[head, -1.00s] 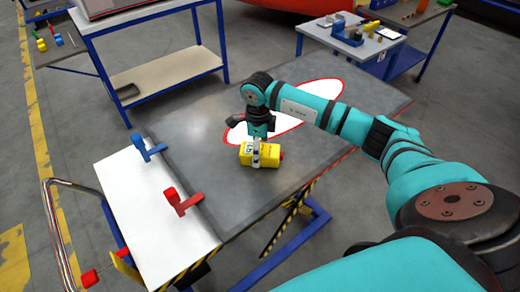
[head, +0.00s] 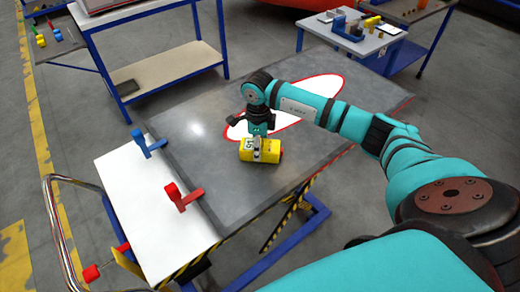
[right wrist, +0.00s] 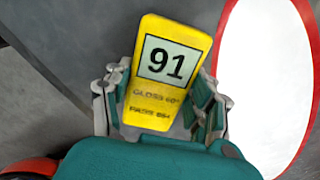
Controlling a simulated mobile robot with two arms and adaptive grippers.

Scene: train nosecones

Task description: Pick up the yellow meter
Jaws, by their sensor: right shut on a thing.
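The yellow meter (head: 247,151) is a small block with a red end, over the grey panel in the head view. In the right wrist view the yellow meter (right wrist: 172,62) shows a display reading 91 and sits between the fingers. My right gripper (head: 262,145) points down at the meter and is shut around it, with a finger on each side in the right wrist view (right wrist: 160,105). I cannot tell whether the meter touches the panel or is slightly lifted. My left gripper is not in view.
The grey panel (head: 190,115) with a red-edged white oval (head: 300,100) lies on a blue lift table. A blue clamp (head: 148,143) and a red clamp (head: 182,196) stand at its left edge. A workbench (head: 160,75) and a small table (head: 350,42) stand behind.

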